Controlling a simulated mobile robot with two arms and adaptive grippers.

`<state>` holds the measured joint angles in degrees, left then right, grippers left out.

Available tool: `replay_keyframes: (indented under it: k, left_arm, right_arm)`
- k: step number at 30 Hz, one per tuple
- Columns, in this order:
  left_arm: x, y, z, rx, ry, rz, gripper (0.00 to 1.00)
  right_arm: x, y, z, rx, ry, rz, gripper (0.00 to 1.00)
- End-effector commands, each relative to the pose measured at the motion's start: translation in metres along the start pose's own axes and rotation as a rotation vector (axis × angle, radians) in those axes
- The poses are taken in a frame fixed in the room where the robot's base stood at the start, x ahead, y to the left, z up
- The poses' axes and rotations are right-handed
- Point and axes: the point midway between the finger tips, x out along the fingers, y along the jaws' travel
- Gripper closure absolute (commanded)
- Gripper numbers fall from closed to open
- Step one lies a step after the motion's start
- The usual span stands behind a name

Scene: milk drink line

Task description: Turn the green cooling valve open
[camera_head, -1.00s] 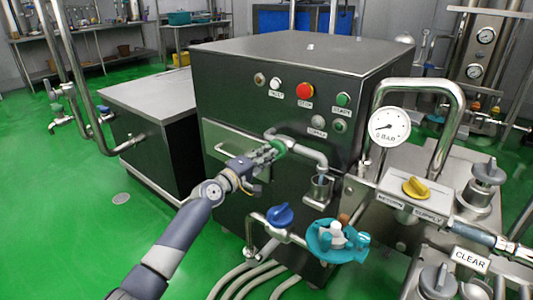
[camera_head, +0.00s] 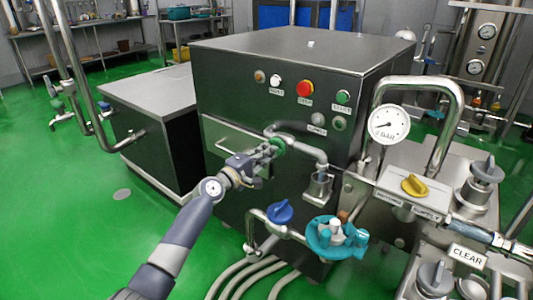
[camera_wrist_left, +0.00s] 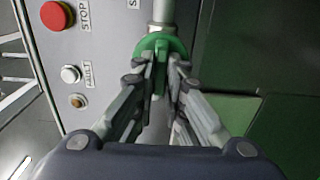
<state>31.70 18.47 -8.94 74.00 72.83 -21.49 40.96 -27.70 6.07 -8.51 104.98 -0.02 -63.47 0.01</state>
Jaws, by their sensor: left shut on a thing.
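The green cooling valve (camera_head: 278,145) sits on a steel pipe on the front of the dark machine cabinet. My left gripper (camera_head: 268,150) reaches it from the left and its fingers are shut on the valve handle. In the left wrist view the green valve (camera_wrist_left: 160,44) shows at the fingertips, with the left gripper's fingers (camera_wrist_left: 163,70) close on either side of its handle. The fingers hide part of the handle, so its exact angle is hard to tell. My right gripper is not in view.
The cabinet panel holds a red stop button (camera_head: 305,90) and a green button (camera_head: 343,97). A blue valve (camera_head: 280,212) and a teal fitting (camera_head: 337,238) stand below, with a yellow valve (camera_head: 415,185) and a gauge (camera_head: 389,124) to the right. Green floor (camera_head: 60,220) is free at left.

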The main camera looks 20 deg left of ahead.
Motion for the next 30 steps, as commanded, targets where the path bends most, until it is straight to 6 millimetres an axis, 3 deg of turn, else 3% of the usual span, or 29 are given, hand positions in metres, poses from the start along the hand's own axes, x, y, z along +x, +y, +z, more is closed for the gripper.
replay_keyframes:
  k: [1, 3, 17, 23, 30]
  left_arm:
    - [0.0, -0.001, -0.001, -0.008, 0.001, -0.001, 0.85]
    - [0.0, -0.001, -0.001, -0.007, 0.001, -0.001, 0.69]
    - [-0.006, -0.001, 0.0, -0.002, 0.0, 0.0, 0.69]
    - [-0.032, -0.002, -0.001, -0.001, 0.001, -0.001, 0.69]
    - [-0.075, -0.002, 0.0, -0.001, 0.001, -0.002, 0.69]
  right_arm:
    - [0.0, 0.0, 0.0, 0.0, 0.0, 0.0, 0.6]
    - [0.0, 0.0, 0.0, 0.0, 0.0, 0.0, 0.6]
    - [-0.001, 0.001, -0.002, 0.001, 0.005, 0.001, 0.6]
    - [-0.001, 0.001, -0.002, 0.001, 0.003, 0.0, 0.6]
    - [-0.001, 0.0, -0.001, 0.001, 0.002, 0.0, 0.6]
